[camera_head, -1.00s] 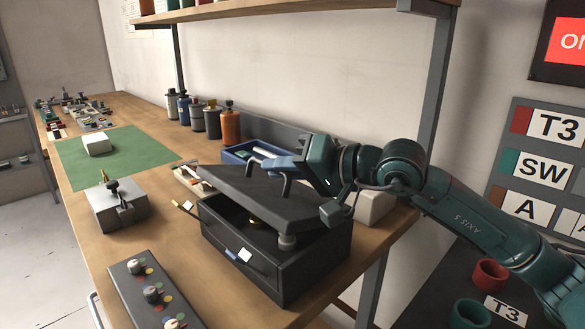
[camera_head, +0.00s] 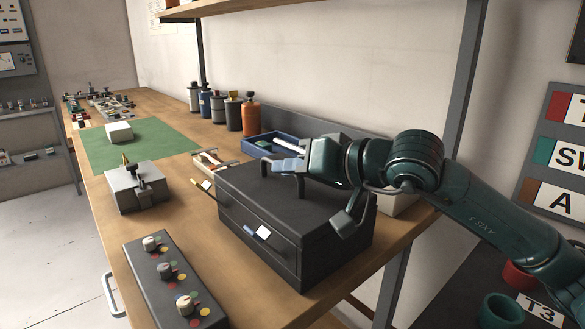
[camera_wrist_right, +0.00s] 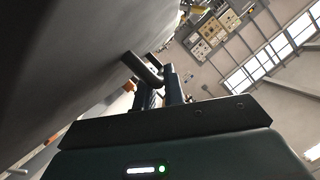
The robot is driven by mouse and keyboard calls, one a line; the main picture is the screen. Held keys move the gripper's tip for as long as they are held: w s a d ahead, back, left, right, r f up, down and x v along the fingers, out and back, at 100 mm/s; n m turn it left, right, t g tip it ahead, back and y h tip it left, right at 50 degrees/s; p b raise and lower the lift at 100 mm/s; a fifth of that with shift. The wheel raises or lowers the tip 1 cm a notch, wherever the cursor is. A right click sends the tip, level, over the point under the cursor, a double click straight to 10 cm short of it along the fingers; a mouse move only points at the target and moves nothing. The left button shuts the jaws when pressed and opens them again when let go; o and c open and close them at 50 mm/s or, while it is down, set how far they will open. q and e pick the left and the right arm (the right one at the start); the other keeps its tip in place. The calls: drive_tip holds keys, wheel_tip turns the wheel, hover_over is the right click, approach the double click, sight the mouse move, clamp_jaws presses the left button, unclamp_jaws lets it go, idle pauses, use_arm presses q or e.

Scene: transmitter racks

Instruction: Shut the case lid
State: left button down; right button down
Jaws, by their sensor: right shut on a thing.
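The dark grey case (camera_head: 262,240) stands on the wooden bench near its front right. Its lid (camera_head: 310,205) lies flat on the case body, and I see no gap along the visible sides. My right gripper (camera_head: 284,166) is over the lid's far left part, shut on the dark lid handle (camera_head: 298,186). In the right wrist view the handle (camera_wrist_right: 143,68) shows as a dark bar at the fingers, beside the broad lid surface (camera_wrist_right: 60,60). The inside of the case is hidden. My left gripper is not in view.
A grey box with a lever (camera_head: 136,187) and a knob panel (camera_head: 165,280) stand left of the case. A blue tray (camera_head: 262,146) and several canisters (camera_head: 250,117) are behind it. The green mat (camera_head: 100,150) lies farther back.

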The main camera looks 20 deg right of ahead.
drive_tip(key=shift+a+f, duration=0.1)
drive_tip(key=shift+f, duration=0.1)
drive_tip(key=c, duration=1.5)
unclamp_jaws()
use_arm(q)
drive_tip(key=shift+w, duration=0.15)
use_arm(e)
drive_tip(key=shift+r, duration=0.1)
drive_tip(key=shift+s, duration=0.1)
